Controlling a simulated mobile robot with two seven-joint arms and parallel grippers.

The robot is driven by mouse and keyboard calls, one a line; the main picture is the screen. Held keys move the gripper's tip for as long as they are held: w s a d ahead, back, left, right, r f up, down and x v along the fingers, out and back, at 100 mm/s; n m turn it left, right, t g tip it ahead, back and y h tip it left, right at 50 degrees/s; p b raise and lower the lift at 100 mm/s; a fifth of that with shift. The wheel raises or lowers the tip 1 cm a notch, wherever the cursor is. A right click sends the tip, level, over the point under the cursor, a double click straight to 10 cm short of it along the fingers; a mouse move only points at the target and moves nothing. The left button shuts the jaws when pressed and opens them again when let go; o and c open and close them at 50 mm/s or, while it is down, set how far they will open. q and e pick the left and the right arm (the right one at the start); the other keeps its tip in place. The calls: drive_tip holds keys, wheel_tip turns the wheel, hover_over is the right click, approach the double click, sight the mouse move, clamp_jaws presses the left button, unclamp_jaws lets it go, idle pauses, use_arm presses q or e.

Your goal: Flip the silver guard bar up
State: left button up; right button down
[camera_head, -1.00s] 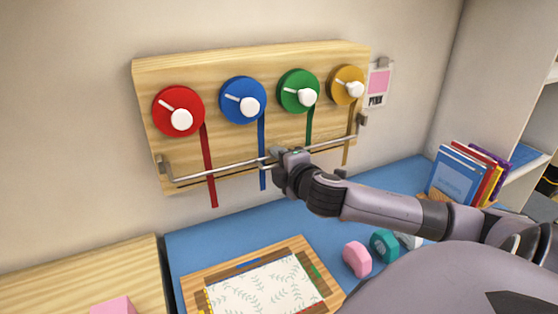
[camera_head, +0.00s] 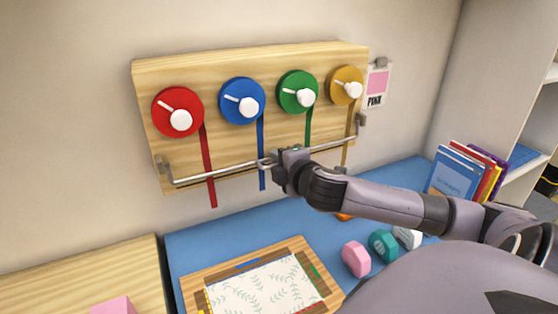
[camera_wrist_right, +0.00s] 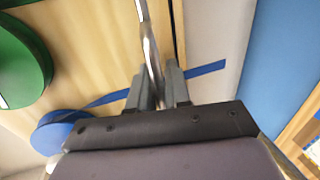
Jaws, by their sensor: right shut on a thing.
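The silver guard bar (camera_head: 215,172) runs across the lower part of the wooden wall board (camera_head: 200,75), in front of the hanging ribbons. Its bent ends meet brackets at the board's left and right edges. My right gripper (camera_head: 268,161) is at the bar's middle, beside the blue ribbon (camera_head: 262,138). In the right wrist view the bar (camera_wrist_right: 150,50) passes between the two fingers (camera_wrist_right: 159,90), which are shut on it. The fingertips are partly hidden in the head view by the gripper's body. My left gripper is not in view.
Red (camera_head: 178,111), blue (camera_head: 242,100), green (camera_head: 297,92) and yellow (camera_head: 345,85) reels with white handles sit above the bar. A pink card (camera_head: 377,86) hangs at right.

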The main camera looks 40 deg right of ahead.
drive_tip(key=g, duration=0.2)
drive_tip(key=s+r+g+y, duration=0.1)
drive_tip(key=g, duration=0.1)
drive_tip(key=s+g+y, duration=0.1)
drive_tip(key=g, duration=0.1)
drive_tip(key=shift+a+r, duration=0.15)
drive_tip(key=shift+a, duration=0.2)
drive_tip(key=shift+s+a+r+g+y, duration=0.1)
drive_tip(key=shift+r+g+y, duration=0.3)
drive_tip(key=shift+g, duration=0.75)
drive_tip(key=shift+s+r+g+y, duration=0.15)
drive_tip(key=shift+r+g+y, duration=0.25)
drive_tip(key=shift+g, duration=0.8)
drive_tip(key=shift+s+a+r+g+y, duration=0.1)
drive_tip(key=shift+r+g+y, duration=0.3)
drive_tip(key=shift+g, duration=0.75)
drive_tip(key=shift+r, duration=0.1)
drive_tip(key=c, duration=1.2)
unclamp_jaws()
drive_tip(key=shift+s+r, duration=0.15)
drive_tip(key=shift+d+r, duration=0.1)
